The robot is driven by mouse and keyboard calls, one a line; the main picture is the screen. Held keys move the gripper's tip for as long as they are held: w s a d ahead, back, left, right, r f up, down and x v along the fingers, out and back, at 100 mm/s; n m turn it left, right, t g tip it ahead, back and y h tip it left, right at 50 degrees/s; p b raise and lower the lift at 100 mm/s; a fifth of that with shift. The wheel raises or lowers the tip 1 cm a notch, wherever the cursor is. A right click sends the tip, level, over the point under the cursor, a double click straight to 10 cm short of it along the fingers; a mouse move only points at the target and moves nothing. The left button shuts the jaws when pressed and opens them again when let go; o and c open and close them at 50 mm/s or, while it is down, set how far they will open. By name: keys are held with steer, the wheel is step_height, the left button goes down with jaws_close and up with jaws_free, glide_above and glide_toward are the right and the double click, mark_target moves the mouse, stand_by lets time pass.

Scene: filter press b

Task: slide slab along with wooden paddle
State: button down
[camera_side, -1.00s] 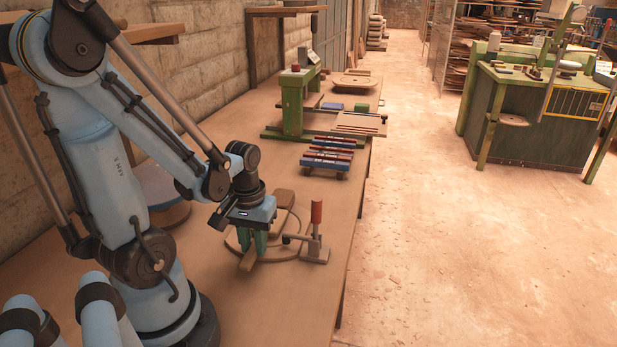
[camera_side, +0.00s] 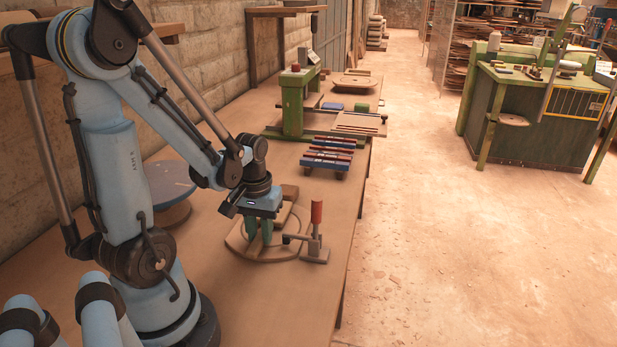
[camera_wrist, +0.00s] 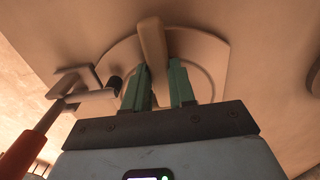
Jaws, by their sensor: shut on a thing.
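My gripper (camera_side: 260,234) has its green fingers pointing down at the bench, close to the clamp. In the wrist view the fingers (camera_wrist: 160,82) stand on either side of the long tan wooden paddle (camera_wrist: 151,42), shut on it. The paddle lies across a flat tan board with a round ring on it (camera_wrist: 118,60). This board also shows in the side view (camera_side: 237,240), under and around the fingers. I cannot tell the slab apart from the board. Part of the paddle is hidden by the fingers and the gripper body.
A clamp with a red upright handle (camera_side: 316,212) stands just right of the gripper. Farther back are a rack of blue and red bars (camera_side: 328,160) and a green press (camera_side: 293,105). A round disc (camera_side: 168,188) lies behind my arm. The bench front is clear.

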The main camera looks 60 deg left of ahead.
steer(key=shift+w+a, duration=2.3)
steer(key=shift+a, duration=0.05)
steer(key=shift+s+d, duration=0.15)
steer(key=shift+d, duration=0.05)
steer(key=shift+s+d, duration=0.9)
steer(key=shift+s, duration=0.05)
step_height(320, 180, up, 10)
stand_by(1.0)
steer(key=shift+w, duration=0.1)
